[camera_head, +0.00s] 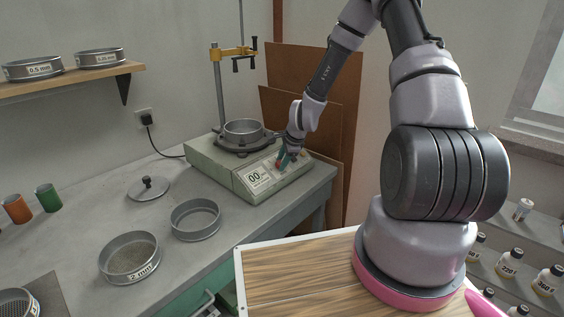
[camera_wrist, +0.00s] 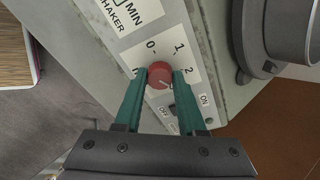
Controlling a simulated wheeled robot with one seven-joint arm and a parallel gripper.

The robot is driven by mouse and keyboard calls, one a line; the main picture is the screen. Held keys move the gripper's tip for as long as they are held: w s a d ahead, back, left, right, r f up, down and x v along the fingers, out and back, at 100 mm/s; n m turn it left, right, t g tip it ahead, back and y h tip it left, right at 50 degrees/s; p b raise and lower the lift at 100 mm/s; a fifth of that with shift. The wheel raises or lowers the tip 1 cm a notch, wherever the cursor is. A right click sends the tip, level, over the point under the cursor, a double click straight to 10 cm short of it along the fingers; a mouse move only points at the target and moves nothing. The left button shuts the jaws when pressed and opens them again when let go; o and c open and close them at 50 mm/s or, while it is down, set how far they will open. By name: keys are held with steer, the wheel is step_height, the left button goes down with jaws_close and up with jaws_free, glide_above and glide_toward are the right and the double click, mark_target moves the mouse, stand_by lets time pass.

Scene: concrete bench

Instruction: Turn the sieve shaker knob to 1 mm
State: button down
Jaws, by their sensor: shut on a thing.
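The sieve shaker (camera_head: 212,160) stands at the back of the bench with a sieve ring (camera_head: 243,130) on top. Its sloped front panel has a display reading 00 over MIN. The red knob (camera_wrist: 160,72) sits on this panel, with the marks 0, 1 and 2 printed around it; another mark at its left is partly hidden by a finger. My gripper (camera_wrist: 158,83) has its teal fingers on both sides of the knob, shut on it. A pale line shows on the knob's lower right part. In the head view my gripper (camera_head: 286,158) is at the panel's right end.
An ON/OFF switch (camera_wrist: 184,115) lies close beside the knob, partly behind a finger. On the bench are a lid (camera_head: 148,189), an empty sieve (camera_head: 195,222) and a 2 mm sieve (camera_head: 130,258) with grains. A clamp stand (camera_head: 219,90) rises behind the shaker.

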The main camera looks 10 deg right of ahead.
steer(key=n, duration=0.4)
steer(key=shift+n, duration=0.3)
steer(key=n, duration=0.4)
steer(key=shift+t, duration=0.4)
steer(key=n, duration=0.5)
steer(key=shift+s, duration=0.1)
steer(key=shift+f+n+t+y, duration=0.1)
steer(key=shift+n+t+y, duration=0.25)
steer(key=shift+n, duration=1.45)
steer(key=c, duration=0.5)
jaws_free()
